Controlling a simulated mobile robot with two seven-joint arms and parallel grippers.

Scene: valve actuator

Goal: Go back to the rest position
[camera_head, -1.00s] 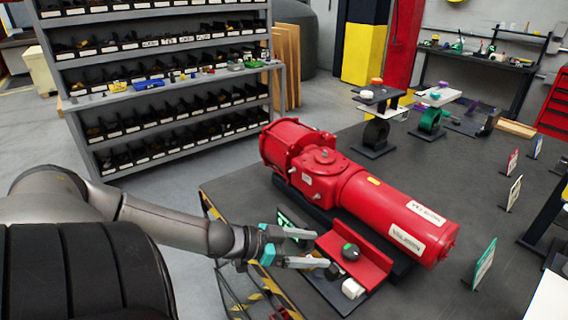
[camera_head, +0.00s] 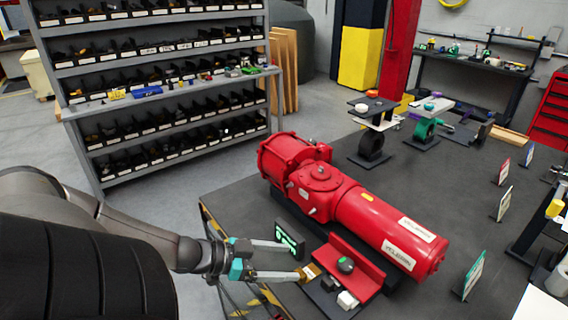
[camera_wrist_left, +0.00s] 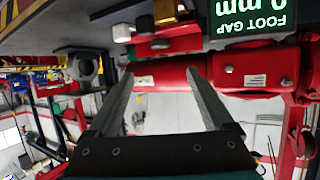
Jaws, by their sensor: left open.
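My left gripper (camera_head: 300,259) is open, with its two grey fingers spread apart. It is at the front table edge, beside the red fixture (camera_head: 368,272). Nothing shows between its fingers in the left wrist view (camera_wrist_left: 165,75). A small brass-coloured block (camera_head: 309,273) shows close to the lower fingertip; I cannot tell whether they touch. The red actuator (camera_head: 345,200) lies behind on the table. A dark display (camera_head: 289,240) with green text stands next to the gripper; in the wrist view it reads "FOOT GAP 0 mm" upside down (camera_wrist_left: 255,22). My right gripper is not in view.
A shelf of bins (camera_head: 165,115) stands at the back left. Small stands (camera_head: 372,148) and upright cards (camera_head: 474,275) are on the dark table. Open floor lies left of the table.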

